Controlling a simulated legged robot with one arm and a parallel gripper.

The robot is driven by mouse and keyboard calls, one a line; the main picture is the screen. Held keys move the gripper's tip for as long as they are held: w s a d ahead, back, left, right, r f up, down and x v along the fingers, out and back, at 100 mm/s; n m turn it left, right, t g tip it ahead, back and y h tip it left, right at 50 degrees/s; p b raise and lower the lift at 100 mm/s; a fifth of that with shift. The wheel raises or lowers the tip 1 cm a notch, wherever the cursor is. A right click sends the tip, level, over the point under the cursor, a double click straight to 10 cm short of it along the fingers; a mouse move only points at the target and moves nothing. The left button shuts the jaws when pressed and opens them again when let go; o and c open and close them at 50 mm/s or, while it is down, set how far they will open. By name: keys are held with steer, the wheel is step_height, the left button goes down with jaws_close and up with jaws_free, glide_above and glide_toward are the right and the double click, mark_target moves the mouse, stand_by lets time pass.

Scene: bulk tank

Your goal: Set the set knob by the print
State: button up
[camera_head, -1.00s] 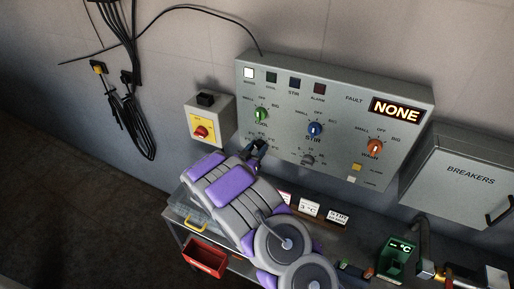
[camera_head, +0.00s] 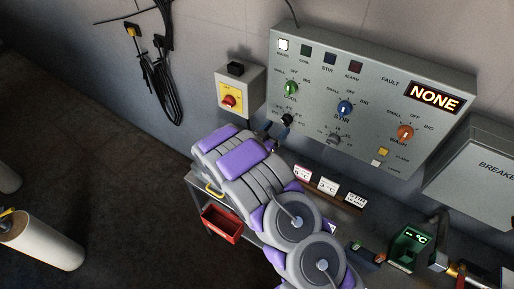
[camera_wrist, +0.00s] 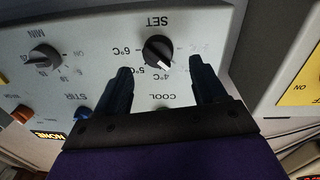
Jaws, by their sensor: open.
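The set knob (camera_head: 287,119) is black and sits low left on the grey control panel (camera_head: 440,125), under the green COOL knob (camera_head: 291,88). In the wrist view the set knob (camera_wrist: 158,50) shows upside down, with SET, 6°C, 5°C and 4°C printed around it. Its pale pointer mark is on the 5°C/4°C side; the exact setting is hard to tell. My gripper (camera_wrist: 160,68) is open, its two dark fingers spread either side below the knob, apparently not touching it. In the head view my gripper (camera_head: 272,130) is just left of the knob.
Small printed cards (camera_head: 328,185) stand on the bench below the panel; one reads 3°C. A yellow-plated red switch box (camera_head: 240,92) is left of the panel, a breaker box (camera_head: 480,180) right. A red bin (camera_head: 222,224) hangs low. A green °C meter (camera_head: 410,248) stands at right.

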steer(key=p+v, duration=0.1)
steer(key=v, duration=1.2)
steer(key=shift+w+a+f, duration=0.1)
steer(key=shift+w, duration=0.05)
